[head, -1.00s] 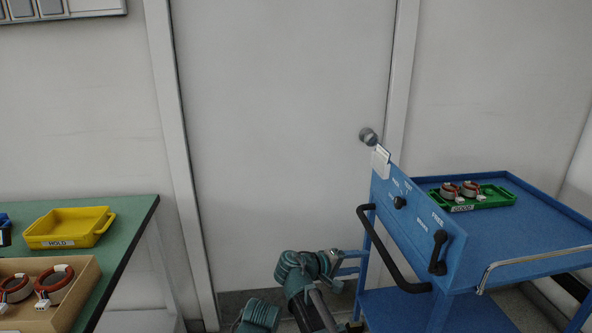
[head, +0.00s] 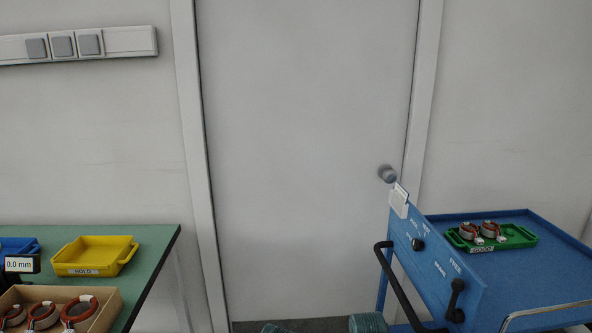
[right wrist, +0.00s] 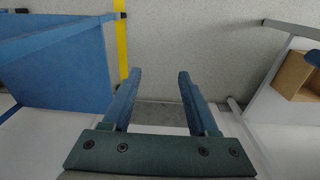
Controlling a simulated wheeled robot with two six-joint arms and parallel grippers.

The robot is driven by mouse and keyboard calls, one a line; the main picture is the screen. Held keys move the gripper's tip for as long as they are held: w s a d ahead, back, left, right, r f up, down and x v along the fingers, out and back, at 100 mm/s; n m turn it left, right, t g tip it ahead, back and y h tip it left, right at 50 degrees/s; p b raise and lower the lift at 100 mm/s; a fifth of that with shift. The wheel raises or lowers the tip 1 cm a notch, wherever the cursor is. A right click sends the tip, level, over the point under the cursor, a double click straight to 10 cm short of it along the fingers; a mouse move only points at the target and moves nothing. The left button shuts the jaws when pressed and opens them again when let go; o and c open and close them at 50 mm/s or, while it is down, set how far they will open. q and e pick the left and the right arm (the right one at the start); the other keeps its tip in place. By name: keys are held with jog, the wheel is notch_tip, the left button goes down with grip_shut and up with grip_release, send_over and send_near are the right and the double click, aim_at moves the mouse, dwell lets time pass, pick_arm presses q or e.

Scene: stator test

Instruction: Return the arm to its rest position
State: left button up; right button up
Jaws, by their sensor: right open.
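My right gripper (right wrist: 160,90) is open in the right wrist view, its two fingers apart with nothing between them. It is over bare floor, between the blue cart at the left and a table edge at the right. In the head view only small teal pieces of my arm (head: 367,322) show at the bottom edge, and no gripper shows there. My left gripper is in neither view.
The blue cart (head: 432,262) stands at the right with a green GOOD tray (head: 512,238) holding two stators.

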jog(key=s+a+r+n+p, duration=0.1)
jog(key=a+r+p, duration=0.2)
jog(key=r+p, duration=0.3)
jog(key=s+a+r+n+p, duration=0.1)
jog(key=s+a+r+p, duration=0.1)
jog(key=r+p, duration=0.4)
jog(key=s+a+r+n+h+p, duration=0.1)
jog(key=s+a+r+p, duration=0.1)
jog(key=r+p, duration=0.4)
notch_tip(320, 180, up, 3)
jog(key=shift+a+f+g+p, duration=0.2)
jog(key=shift+a+g+p, duration=0.2)
jog(key=shift+a, duration=0.45)
jog(key=shift+c, duration=0.2)
